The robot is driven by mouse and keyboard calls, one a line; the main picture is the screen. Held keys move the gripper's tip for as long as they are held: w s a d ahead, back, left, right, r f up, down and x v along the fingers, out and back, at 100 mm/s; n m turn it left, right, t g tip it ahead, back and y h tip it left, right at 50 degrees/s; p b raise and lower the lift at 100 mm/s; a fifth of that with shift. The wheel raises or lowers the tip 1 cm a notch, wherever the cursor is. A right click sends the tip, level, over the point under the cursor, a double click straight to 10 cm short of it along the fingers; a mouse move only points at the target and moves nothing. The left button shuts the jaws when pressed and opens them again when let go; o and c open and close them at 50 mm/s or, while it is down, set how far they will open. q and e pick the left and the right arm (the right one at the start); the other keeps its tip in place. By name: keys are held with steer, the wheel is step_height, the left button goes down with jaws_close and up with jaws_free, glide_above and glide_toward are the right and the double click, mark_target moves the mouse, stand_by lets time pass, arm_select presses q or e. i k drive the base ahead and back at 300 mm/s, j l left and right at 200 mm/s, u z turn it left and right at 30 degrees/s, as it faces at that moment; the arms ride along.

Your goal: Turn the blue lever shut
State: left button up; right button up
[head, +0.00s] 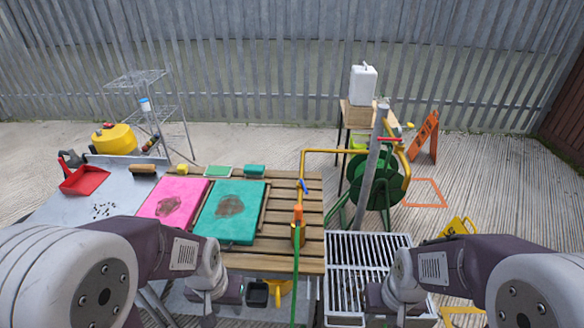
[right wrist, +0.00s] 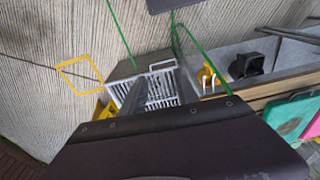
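The small blue lever (head: 304,186) sits on the downturned end of a yellow pipe (head: 302,165), in the middle of the head view. Just below it are an orange hose fitting (head: 298,214) and a green hose (head: 296,262) hanging down. My left gripper (head: 212,306) is low in the head view, to the left of and nearer than the lever. My right gripper (head: 386,304) is low on the right, by the white grate. Both are apart from the lever, and their fingertips are not clear. I cannot make out the lever in the right wrist view.
A slatted wooden table (head: 275,264) carries a pink mat (head: 160,188) and a teal mat (head: 245,222), both stained. A grey post (head: 368,170) and a green hose reel (head: 388,192) stand right of the pipe. The white grate (head: 345,250) also shows in the right wrist view (right wrist: 163,92).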

mark_target(301, 181)
steer(key=i+j, duration=0.3)
steer(key=i, duration=0.15)
steer(key=i+j, duration=0.3)
steer(key=i, duration=0.15)
